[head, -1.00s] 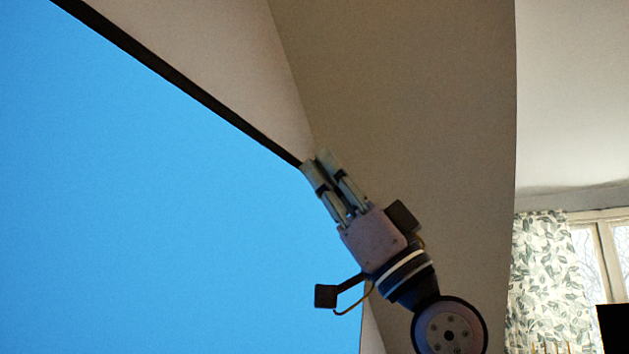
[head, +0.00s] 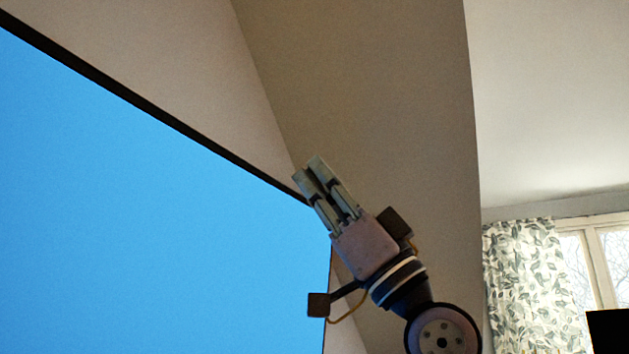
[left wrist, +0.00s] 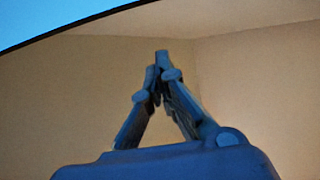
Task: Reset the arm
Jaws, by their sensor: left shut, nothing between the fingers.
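My left gripper (head: 311,170) is raised in the middle of the head view, its fingers pointing up and to the left. The two fingers lie close together, shut and empty. In the left wrist view the fingertips (left wrist: 160,62) meet in front of a plain wall. My right gripper shows in neither view.
A large bright blue panel (head: 140,220) with a dark edge fills the left of the head view, behind the gripper. A beige sloping wall (head: 370,90) rises behind. A leaf-patterned curtain (head: 525,285) and a window (head: 600,265) are at the right. A dark object (head: 608,330) is at the lower right.

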